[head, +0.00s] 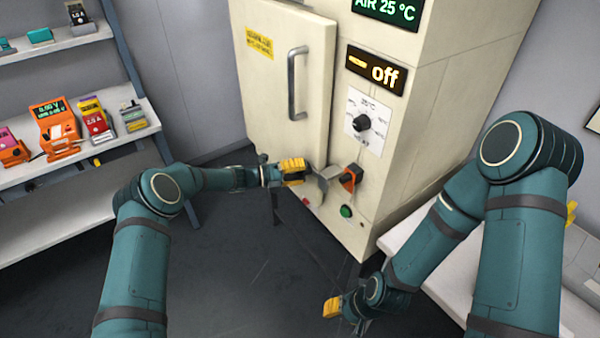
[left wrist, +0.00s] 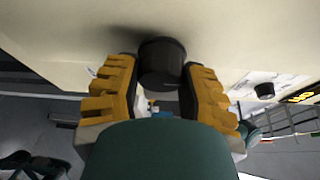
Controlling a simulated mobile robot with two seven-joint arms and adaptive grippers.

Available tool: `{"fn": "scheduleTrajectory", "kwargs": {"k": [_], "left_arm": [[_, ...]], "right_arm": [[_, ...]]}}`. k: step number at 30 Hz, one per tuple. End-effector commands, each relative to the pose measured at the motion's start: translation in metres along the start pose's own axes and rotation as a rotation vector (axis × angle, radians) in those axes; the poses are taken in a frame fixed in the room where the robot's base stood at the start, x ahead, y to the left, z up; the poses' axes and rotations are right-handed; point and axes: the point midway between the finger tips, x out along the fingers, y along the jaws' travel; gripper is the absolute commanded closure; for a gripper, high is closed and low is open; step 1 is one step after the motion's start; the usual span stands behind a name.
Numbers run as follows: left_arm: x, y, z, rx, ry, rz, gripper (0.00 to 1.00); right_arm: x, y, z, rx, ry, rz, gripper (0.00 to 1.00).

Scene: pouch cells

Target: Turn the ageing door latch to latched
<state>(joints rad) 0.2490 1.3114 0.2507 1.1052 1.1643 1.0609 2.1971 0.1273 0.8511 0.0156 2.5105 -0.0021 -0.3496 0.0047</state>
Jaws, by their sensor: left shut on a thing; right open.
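The ageing door (head: 268,95) is a cream panel with a tall metal handle (head: 292,82). At its lower right edge is a grey metal latch piece (head: 329,174). My left gripper (head: 298,170) is at that corner, left of the grey piece. In the left wrist view its yellow fingers (left wrist: 160,85) are shut on the latch's black round grip (left wrist: 162,62), which stands out from the cream face. The fingers and wrist hide part of the latch in the head view. My right gripper (head: 333,307) is open and low, apart from the cabinet.
On the cabinet front are a black dial (head: 361,123), a display reading off (head: 376,70), an orange-and-black switch (head: 350,177) right of the latch, and a green button (head: 346,211). A shelf rack (head: 85,145) with small devices stands left. A white table (head: 440,285) is at right.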

Motion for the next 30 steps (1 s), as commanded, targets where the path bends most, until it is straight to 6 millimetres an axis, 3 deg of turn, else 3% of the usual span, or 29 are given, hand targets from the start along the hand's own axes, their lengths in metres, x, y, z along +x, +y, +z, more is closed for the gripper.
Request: {"fn": "scheduleTrajectory", "kwargs": {"k": [8, 9, 11, 12, 23, 30], "left_arm": [[0.002, -0.001, -0.001, -0.002, 0.002, -0.004, 1.0], [0.002, -0.001, -0.001, -0.002, 0.002, -0.004, 0.49], [0.002, -0.001, -0.001, -0.001, 0.002, -0.003, 0.28], [0.002, -0.001, -0.001, -0.001, 0.002, -0.003, 0.25], [-0.004, 0.0, 0.0, 0.0, -0.001, -0.001, 0.25], [-0.041, 0.0, 0.001, -0.001, -0.003, 0.001, 0.25]], "right_arm": [[0.0, 0.0, 0.0, 0.0, 0.0, 0.0, 0.56], [0.0, 0.0, 0.0, 0.0, 0.0, 0.0, 0.56], [0.0, 0.0, 0.0, 0.0, 0.0, 0.0, 0.56], [0.0, 0.0, 0.0, 0.0, 0.0, 0.0, 0.56], [0.0, 0.0, 0.0, 0.0, 0.0, 0.0, 0.56], [0.0, 0.0, 0.0, 0.0, 0.0, 0.0, 0.56]]}}
